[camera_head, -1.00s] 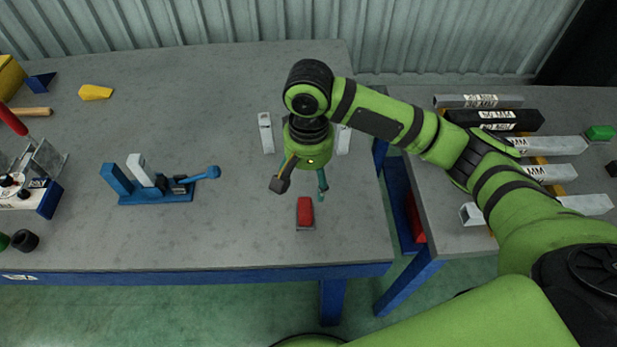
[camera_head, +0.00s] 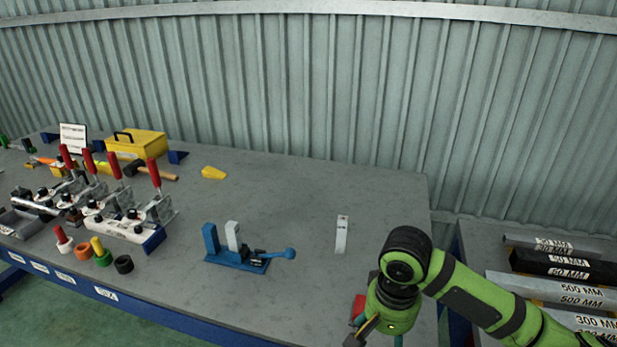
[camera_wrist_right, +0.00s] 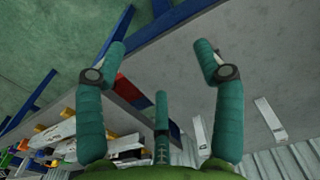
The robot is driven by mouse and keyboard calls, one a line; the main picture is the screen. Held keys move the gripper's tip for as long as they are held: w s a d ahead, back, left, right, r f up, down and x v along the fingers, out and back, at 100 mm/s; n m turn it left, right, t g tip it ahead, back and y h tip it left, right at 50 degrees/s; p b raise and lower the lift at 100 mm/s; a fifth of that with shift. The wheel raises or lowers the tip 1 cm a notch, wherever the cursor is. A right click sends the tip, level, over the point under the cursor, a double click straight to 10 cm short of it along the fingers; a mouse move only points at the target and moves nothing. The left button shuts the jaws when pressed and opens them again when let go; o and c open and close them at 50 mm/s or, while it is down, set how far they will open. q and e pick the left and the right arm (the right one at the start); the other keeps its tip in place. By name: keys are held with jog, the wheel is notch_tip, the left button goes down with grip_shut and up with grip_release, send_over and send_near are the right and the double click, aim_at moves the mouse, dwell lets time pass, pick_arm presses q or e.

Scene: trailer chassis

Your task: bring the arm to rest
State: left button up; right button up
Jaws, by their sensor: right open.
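My right gripper (camera_head: 374,332) is at the bottom of the head view, over the front right part of the grey workbench (camera_head: 300,190). In the right wrist view its teal fingers (camera_wrist_right: 160,65) are spread apart with nothing between them. A red block (camera_head: 358,306) shows beside the gripper in the head view, partly hidden by it. The gripper's fingertips are cut off there. My left gripper is not in view.
Red-handled clamps (camera_head: 130,215) crowd the left end. Labelled bars (camera_head: 560,290) lie on the right bench.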

jog(key=s+a+f+n+t+y, duration=0.2)
jog(key=s+a+f+n+y, duration=0.2)
jog(key=s+a+f, duration=0.25)
jog(key=s+d+f+n+t+h, duration=0.1)
jog(key=s+d+f+h, duration=0.4)
jog(key=s+d, duration=0.7)
notch_tip(320, 180, down, 24)
jog(key=y, duration=0.1)
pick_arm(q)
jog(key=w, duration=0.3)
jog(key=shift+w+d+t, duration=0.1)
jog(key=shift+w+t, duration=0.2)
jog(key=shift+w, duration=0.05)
pick_arm(e)
jog(key=s+d+f+g, duration=0.1)
jog(key=s+d+f, duration=0.2)
jog(key=s+f, duration=1.1)
jog(key=shift+s+d+n+g, duration=0.15)
jog(key=shift+s+n+g, duration=0.2)
jog(key=shift+s, duration=0.35)
